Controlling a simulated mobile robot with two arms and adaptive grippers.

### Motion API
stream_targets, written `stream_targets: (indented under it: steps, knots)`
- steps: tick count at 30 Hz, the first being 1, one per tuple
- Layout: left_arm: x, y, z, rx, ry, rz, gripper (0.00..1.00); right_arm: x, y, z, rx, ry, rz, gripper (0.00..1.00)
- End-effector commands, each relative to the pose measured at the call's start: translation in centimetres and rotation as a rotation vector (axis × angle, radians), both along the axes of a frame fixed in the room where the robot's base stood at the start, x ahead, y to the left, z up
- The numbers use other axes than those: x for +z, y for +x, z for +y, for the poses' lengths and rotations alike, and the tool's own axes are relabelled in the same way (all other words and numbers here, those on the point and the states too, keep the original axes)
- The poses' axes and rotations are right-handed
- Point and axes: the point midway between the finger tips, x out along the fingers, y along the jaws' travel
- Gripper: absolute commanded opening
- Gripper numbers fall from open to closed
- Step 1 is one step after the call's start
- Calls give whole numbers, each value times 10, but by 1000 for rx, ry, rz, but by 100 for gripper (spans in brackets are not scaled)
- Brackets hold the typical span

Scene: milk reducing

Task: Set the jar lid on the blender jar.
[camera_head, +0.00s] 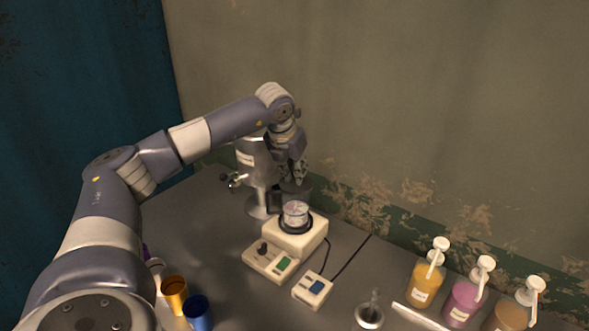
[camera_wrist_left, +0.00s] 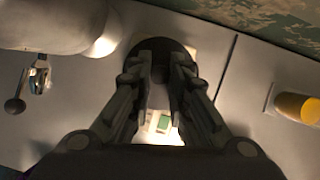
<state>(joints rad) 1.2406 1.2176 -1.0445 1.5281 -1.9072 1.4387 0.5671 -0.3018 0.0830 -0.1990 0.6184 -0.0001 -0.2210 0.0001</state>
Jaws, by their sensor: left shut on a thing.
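My left gripper (camera_head: 290,174) points down and is shut on the dark round jar lid (camera_head: 299,188). In the left wrist view the lid (camera_wrist_left: 164,45) is a dark disc at my fingertips (camera_wrist_left: 161,55). The lid is held above the small clear blender jar (camera_head: 296,212), with a visible gap in the head view. The jar sits upright on the cream blender base (camera_head: 296,236), inside a dark ring. In the wrist view the jar is mostly hidden behind the lid and fingers. My right gripper is in neither view.
A metal dispenser (camera_head: 255,160) with a tap stands close behind and left of the gripper. A small control box (camera_head: 313,289) lies in front of the base. Orange (camera_head: 174,290) and blue (camera_head: 196,312) cups stand front left. Pump bottles (camera_head: 427,282) stand at the right.

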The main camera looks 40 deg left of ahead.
Motion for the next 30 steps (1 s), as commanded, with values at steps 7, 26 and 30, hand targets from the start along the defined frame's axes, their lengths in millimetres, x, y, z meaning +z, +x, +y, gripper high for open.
stream_targets:
  steps: [7, 26, 30]
  knots:
    - [-2, 0, 0, 0, -1, -1, 0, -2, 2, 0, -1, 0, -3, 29]
    - [-4, 0, -1, -1, -1, 1, 0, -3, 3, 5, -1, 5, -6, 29]
    - [-3, 0, 0, -1, -1, 0, 0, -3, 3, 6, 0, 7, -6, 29]
